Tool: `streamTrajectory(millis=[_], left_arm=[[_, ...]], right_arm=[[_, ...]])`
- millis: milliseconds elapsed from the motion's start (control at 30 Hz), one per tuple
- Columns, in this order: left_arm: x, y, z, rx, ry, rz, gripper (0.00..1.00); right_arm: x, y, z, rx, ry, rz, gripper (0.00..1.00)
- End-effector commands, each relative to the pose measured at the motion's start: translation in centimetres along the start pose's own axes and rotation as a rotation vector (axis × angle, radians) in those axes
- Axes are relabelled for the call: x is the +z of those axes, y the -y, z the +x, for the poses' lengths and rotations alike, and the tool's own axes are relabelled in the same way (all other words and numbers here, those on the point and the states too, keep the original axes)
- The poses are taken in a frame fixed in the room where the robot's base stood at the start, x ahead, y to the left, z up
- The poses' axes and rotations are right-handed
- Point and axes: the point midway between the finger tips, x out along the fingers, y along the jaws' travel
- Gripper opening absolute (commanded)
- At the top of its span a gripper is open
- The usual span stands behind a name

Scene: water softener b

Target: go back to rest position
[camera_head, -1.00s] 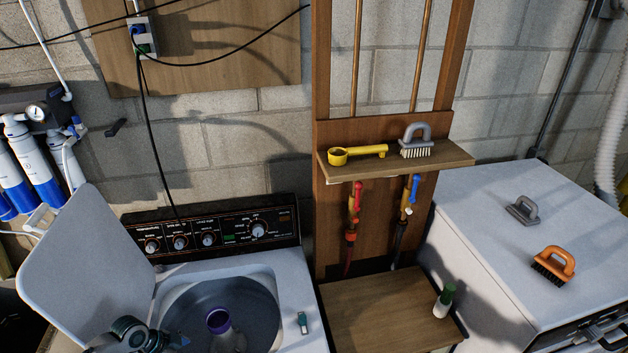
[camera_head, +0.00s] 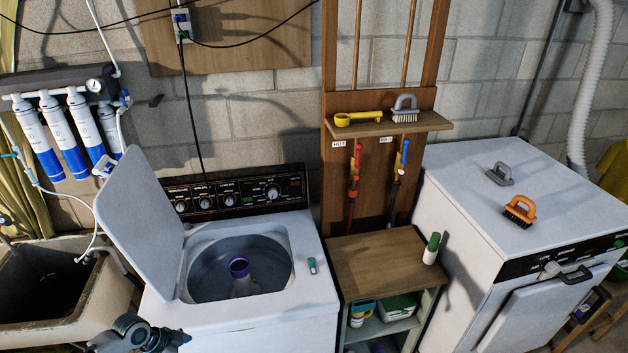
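Part of my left arm (camera_head: 135,335), grey and teal, shows at the bottom left in front of the washing machine (camera_head: 265,325). Its dark end (camera_head: 172,338) points right and is too small and cut off to tell its finger opening. Nothing is visibly held there. My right gripper is out of view. The washer's lid (camera_head: 140,225) stands open, and a purple-topped agitator (camera_head: 239,268) shows in its drum.
A utility sink (camera_head: 110,300) stands left of the washer. A wooden-topped shelf unit (camera_head: 375,265) with a green-capped bottle (camera_head: 432,248) stands between the washer and a white machine (camera_head: 465,215). An orange brush (camera_head: 519,210) and grey brush (camera_head: 500,174) lie on that machine.

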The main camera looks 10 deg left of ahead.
Motion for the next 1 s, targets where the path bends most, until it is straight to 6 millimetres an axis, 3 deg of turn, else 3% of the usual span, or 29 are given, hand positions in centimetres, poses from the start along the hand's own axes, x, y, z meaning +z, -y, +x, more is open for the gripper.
streamTrajectory(millis=[367, 567, 767, 867, 1000], left_arm=[[2.5, 2.1, 6.7, -0.088, -0.017, -0.132, 1.00], [5.5, 2.8, 12.9, -0.161, -0.018, -0.255, 1.00], [10.8, 1.3, 22.4, -0.235, 0.009, -0.427, 1.00], [14.7, -1.7, 28.9, -0.270, 0.044, -0.536, 1.00], [19.5, -8.5, 37.4, -0.298, 0.112, -0.661, 1.00]], right_arm=[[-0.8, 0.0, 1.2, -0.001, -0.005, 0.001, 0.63], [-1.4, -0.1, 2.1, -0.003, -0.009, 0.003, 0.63], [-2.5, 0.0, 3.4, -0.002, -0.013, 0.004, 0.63], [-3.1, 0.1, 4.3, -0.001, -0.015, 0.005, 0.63], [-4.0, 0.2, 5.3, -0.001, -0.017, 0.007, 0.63]])
